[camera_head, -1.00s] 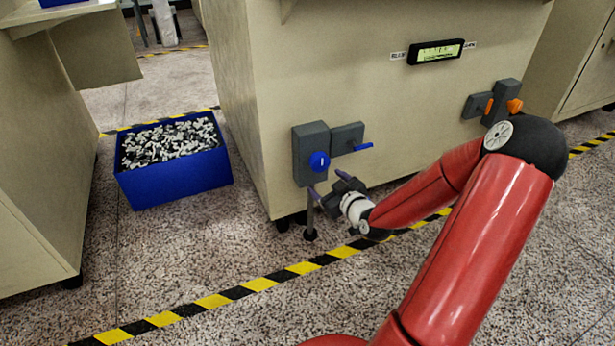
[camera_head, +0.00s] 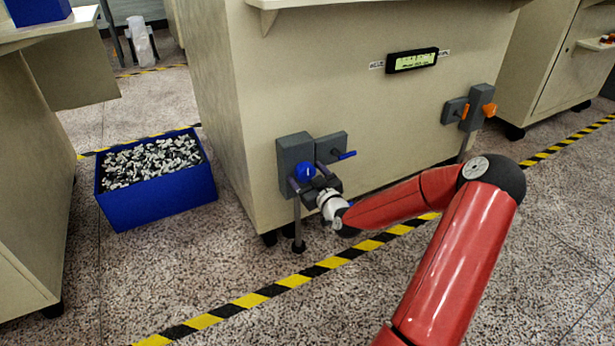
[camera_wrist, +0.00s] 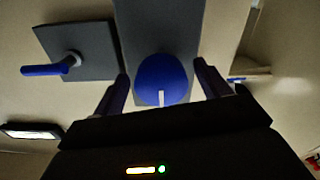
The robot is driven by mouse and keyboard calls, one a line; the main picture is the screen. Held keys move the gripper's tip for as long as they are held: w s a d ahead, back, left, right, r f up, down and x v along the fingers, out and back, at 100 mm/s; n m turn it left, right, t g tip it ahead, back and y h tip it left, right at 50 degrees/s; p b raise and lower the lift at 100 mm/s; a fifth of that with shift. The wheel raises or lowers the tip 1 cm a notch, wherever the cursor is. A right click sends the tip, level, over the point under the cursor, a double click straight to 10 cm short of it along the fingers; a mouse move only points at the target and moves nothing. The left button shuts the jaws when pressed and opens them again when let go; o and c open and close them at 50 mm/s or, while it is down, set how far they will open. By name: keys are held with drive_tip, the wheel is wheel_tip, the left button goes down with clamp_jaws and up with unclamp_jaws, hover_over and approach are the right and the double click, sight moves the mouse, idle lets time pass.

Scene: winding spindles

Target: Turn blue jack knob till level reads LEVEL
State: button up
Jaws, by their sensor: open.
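The blue jack knob (camera_head: 305,172) is round and sits on a grey box (camera_head: 293,150) on the left of the cabinet front. In the wrist view the knob (camera_wrist: 162,80) lies between my two fingers, with a white mark at its lower edge. My gripper (camera_head: 306,178) is open at the knob; its fingers (camera_wrist: 162,84) stand either side with gaps showing.
A grey plate with a blue lever (camera_head: 345,155) is right beside the knob box. An orange knob (camera_head: 489,110) with its own grey boxes is farther right. A blue bin of small parts (camera_head: 165,205) stands on the floor at left. Yellow-black tape (camera_head: 290,281) crosses the floor.

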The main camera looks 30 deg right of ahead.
drive_tip(key=c, duration=0.9)
drive_tip(key=shift+c, duration=0.2)
drive_tip(key=shift+m, duration=0.3)
drive_tip(key=m, duration=0.4)
drive_tip(key=shift+a, duration=0.1)
drive_tip(key=m+p, duration=0.1)
drive_tip(key=m, duration=0.4)
drive_tip(key=shift+r, duration=0.1)
drive_tip(key=m+p, duration=0.1)
drive_tip(key=m, duration=0.4)
drive_tip(key=shift+a+r, duration=0.1)
drive_tip(key=shift+a, duration=0.05)
drive_tip(key=shift+m+p, duration=0.55)
drive_tip(key=shift+m, duration=1.95)
